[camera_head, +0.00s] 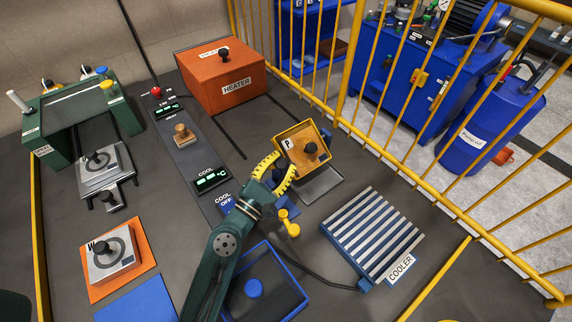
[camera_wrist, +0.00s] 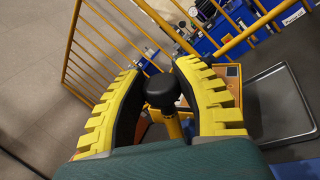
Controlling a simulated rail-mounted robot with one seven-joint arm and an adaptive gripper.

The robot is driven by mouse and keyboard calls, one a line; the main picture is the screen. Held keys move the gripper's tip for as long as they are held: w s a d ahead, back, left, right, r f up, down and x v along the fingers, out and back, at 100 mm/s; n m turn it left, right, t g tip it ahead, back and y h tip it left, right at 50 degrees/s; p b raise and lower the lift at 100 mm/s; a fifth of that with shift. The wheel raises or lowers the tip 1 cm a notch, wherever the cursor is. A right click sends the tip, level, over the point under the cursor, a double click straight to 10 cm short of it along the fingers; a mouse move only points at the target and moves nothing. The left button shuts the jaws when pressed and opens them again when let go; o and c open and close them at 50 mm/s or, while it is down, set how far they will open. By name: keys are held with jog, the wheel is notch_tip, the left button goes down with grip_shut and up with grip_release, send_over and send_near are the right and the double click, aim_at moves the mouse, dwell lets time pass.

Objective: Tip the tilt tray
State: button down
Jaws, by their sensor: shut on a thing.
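The tilt tray (camera_head: 310,134) is a small yellow-rimmed tray with a tan face, at the middle right of the head view. My gripper (camera_head: 275,172), with yellow ribbed fingers, is just left of the tray. In the wrist view my gripper (camera_wrist: 160,92) is closed around a black knob (camera_wrist: 160,89) on a yellow stem (camera_wrist: 173,126). The knob's link to the tray is hidden by the fingers.
A grey metal tray (camera_head: 322,186) lies below the tilt tray. The slatted cooler (camera_head: 372,236) stands to the right, the orange heater (camera_head: 220,78) behind. A yellow fence (camera_head: 345,60) runs along the back right. A blue-framed bin (camera_head: 262,250) and yellow lever (camera_head: 289,223) are nearer.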

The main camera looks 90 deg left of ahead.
dwell(0.3)
jog(key=c, duration=0.7)
grip_release()
jog(key=shift+c, duration=0.2)
notch_tip(320, 180, up, 10)
